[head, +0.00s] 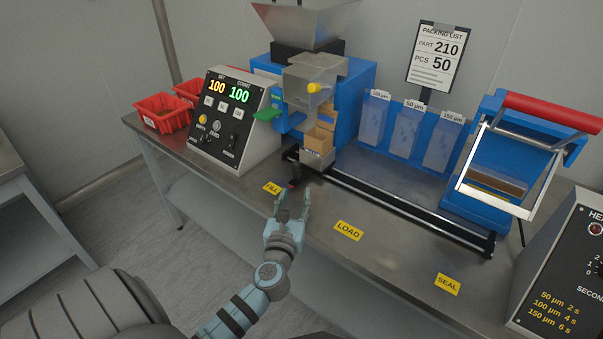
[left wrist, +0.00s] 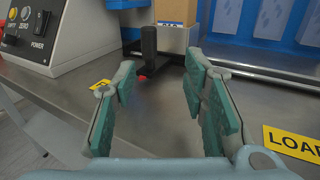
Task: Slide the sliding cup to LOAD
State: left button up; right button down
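The sliding cup (head: 318,160) is a small grey metal cup under the blue machine's outlet, at the left end of the black rail (head: 410,211). A black upright handle (left wrist: 148,48) stands in front of it; the handle's lower part also shows in the head view (head: 295,174). The yellow FILL label (head: 272,188) lies near the handle, and the yellow LOAD label (head: 348,230) lies farther right along the rail. My left gripper (head: 292,196) is open and empty, just in front of the handle, which appears between its fingers but apart from them in the left wrist view. My right gripper is not in view.
A SEAL label (head: 447,284) lies near the rail's right end. A sealer with a red handle (head: 550,113) stands at the right, a control box (head: 232,120) and red bins (head: 165,113) at the left.

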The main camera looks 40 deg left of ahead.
pick_arm(q)
jog(key=b, duration=0.2)
send_near(309, 162)
jog(key=shift+w+a+r, duration=0.25)
jog(key=shift+a+r, duration=0.25)
jog(key=shift+a, duration=0.25)
jog(key=shift+w+a+r, duration=0.2)
jog(key=shift+w+a, duration=0.15)
jog(key=shift+w, duration=0.6)
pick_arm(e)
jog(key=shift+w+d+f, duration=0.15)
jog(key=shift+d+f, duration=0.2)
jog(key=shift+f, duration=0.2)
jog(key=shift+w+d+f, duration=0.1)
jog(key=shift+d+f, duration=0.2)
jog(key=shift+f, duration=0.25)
pick_arm(q)
jog(key=shift+c, duration=0.5)
jog(key=shift+s+a, duration=0.1)
jog(key=shift+s, duration=0.05)
jog(key=c, duration=0.7)
grip_shut()
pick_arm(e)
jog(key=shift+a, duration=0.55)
